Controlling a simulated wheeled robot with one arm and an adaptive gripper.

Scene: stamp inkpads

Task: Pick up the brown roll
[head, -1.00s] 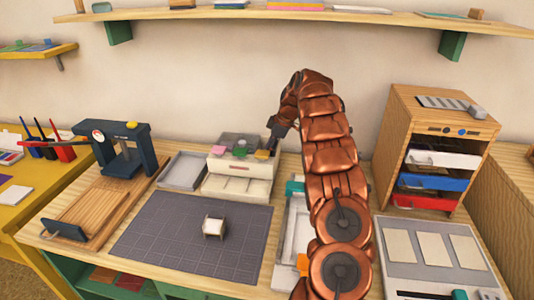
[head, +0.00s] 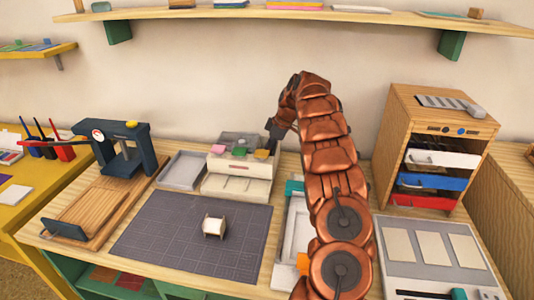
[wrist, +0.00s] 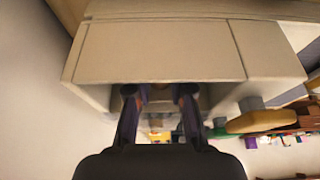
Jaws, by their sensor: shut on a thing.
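My gripper (wrist: 157,92) is seen from behind in the wrist view, its two fingers set apart and their tips at the dark opening of a cream box. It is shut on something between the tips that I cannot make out. In the head view my gripper (head: 272,128) is at the back of the table, just above and behind the cream box (head: 238,187), partly hidden by my arm. No brown roll shows clearly in either view. A white roll (head: 214,226) rests in a small wooden holder on the grey mat.
The grey mat (head: 160,246) is mostly bare. Pink, green and orange pads sit on the cream box, with a grey tray (head: 182,171) to its left. A dark press (head: 128,155) stands at left, a wooden drawer cabinet (head: 398,118) at right. A shelf (head: 180,14) runs above.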

